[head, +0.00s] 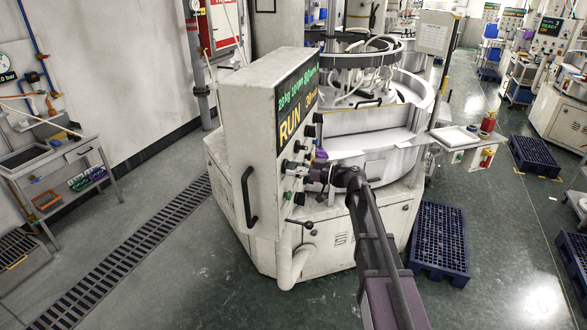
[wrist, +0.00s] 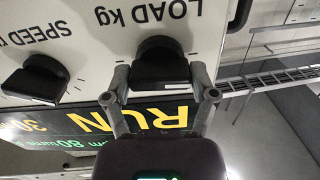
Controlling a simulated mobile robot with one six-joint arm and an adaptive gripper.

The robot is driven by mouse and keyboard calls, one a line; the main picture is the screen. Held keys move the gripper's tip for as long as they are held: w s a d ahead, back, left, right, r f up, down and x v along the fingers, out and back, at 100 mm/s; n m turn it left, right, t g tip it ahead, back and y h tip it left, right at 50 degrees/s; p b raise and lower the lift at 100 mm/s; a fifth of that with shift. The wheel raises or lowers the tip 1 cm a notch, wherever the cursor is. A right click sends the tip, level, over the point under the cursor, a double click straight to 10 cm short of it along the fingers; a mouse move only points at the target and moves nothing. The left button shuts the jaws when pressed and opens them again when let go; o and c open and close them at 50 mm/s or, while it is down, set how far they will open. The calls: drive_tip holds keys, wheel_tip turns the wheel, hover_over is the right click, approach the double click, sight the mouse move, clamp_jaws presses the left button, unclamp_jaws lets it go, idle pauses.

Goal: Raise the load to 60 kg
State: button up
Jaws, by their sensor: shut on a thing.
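The load knob (wrist: 158,62) is black and sits under the lettering "LOAD kg", upside down in the wrist view. My gripper (wrist: 161,82) is shut on it, with a finger at each side. In the head view my gripper (head: 311,174) is at the side panel of the white lapping machine (head: 262,140) and hides part of the knobs. The display (head: 298,105) shows "RUN" in yellow and a green line that seems to start with 20 kg. The display (wrist: 160,118) is partly behind my fingers in the wrist view.
A similar black speed knob (wrist: 38,78) sits close beside the load knob. A black handle (head: 249,197) sticks out from the panel's front. A blue pallet (head: 440,240) lies on the floor right of the machine.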

drive_tip(key=m, duration=0.6)
drive_tip(key=shift+w, duration=0.1)
drive_tip(key=m, duration=0.5)
drive_tip(key=shift+m, duration=0.4)
drive_tip(key=m, duration=0.5)
drive_tip(key=shift+r, duration=0.1)
drive_tip(key=m, duration=0.6)
drive_tip(key=shift+m, duration=0.3)
drive_tip(key=o, duration=1)
drive_tip(key=shift+o, duration=0.2)
